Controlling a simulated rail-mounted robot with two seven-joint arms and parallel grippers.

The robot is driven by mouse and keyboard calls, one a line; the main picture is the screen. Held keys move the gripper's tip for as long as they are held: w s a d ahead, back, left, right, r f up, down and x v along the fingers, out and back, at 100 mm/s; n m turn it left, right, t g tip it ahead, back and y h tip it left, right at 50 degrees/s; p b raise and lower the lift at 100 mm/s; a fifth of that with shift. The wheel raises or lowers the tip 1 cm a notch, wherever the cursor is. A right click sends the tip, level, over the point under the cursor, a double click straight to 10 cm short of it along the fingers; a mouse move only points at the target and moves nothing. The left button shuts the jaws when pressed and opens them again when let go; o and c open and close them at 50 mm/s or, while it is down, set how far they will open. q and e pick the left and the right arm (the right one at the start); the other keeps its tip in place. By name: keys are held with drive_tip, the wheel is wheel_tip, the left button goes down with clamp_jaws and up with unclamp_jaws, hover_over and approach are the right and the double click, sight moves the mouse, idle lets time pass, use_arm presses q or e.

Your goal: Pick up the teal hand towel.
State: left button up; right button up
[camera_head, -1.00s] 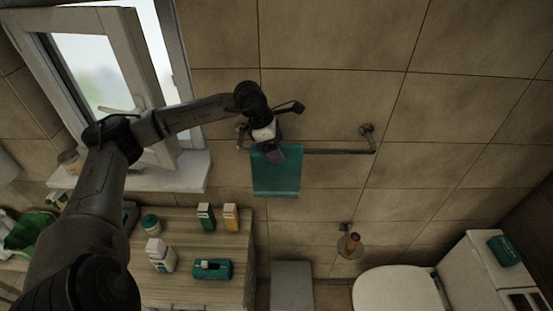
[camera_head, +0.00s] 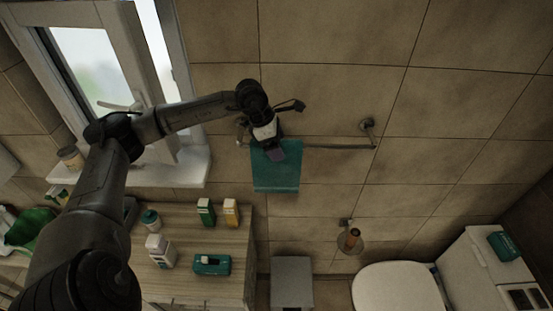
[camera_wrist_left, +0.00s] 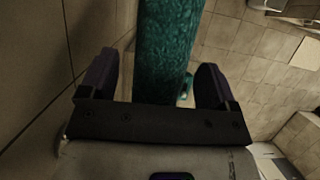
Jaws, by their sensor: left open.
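The teal hand towel (camera_head: 277,172) hangs folded over a metal wall rail (camera_head: 340,147), near the rail's left end. My left gripper (camera_head: 277,153) is at the towel's upper part, in front of it in the head view. In the left wrist view, the towel (camera_wrist_left: 166,50) runs between the two dark, widely parted fingers of the left gripper (camera_wrist_left: 155,80). A gap shows on either side of the towel, so the fingers are open around it and not closed on it. My right gripper is in neither view.
A wooden counter (camera_head: 185,285) below left holds a green box (camera_head: 206,212), an orange box (camera_head: 231,212), a white bottle (camera_head: 160,251) and a teal box (camera_head: 212,265). An open window (camera_head: 95,80) is at left. A toilet (camera_head: 397,288) stands lower right. A paper holder (camera_head: 350,240) is on the wall.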

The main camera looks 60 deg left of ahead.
use_arm(q)
drive_tip(key=shift+c, duration=0.5)
drive_tip(key=c, duration=1.2)
